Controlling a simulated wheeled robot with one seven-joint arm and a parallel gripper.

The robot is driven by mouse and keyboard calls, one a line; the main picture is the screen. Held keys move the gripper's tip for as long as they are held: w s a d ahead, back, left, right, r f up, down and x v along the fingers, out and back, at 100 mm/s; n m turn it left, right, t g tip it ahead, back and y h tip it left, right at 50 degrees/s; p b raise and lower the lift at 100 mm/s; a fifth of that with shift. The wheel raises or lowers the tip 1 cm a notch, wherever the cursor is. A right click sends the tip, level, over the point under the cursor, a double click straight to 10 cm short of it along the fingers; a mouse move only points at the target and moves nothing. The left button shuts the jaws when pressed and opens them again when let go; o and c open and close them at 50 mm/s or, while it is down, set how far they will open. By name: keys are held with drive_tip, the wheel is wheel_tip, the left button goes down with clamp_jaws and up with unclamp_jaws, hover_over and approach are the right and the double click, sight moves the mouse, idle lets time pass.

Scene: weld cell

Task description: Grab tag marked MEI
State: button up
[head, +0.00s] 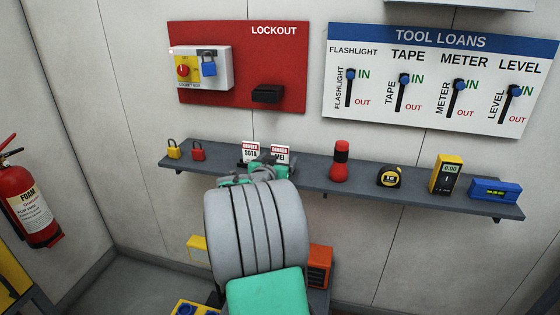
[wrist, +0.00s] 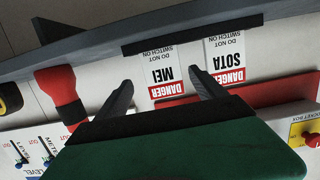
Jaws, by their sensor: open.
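The white tag marked MEI (head: 281,154), with a red DANGER band, stands on the wall shelf at the right of a similar tag marked SOTA (head: 250,151). In the wrist view, which is upside down, the MEI tag (wrist: 163,66) appears between my fingertips and the SOTA tag (wrist: 226,57) is to its right, outside them. My gripper (wrist: 160,83) is open and empty, with one finger towards each side of the MEI tag. I cannot tell how far the fingertips are from it. In the head view my arm hides the tags' lower parts.
The grey shelf (head: 365,187) also holds a yellow padlock (head: 174,150), a red padlock (head: 197,152), a red flashlight (head: 340,162), a tape measure (head: 390,176), a yellow meter (head: 445,174) and a blue level (head: 495,190). A red lockout board (head: 240,98) hangs behind.

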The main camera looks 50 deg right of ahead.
sight(280, 155)
drive_tip(key=p+x, duration=0.2)
drive_tip(key=x, duration=0.5)
drive_tip(key=shift+w, duration=0.2)
drive_tip(key=shift+a, duration=0.1)
drive_tip(key=shift+c, duration=0.6)
drive_tip(key=c, duration=1.3)
drive_tip(key=shift+r, duration=0.1)
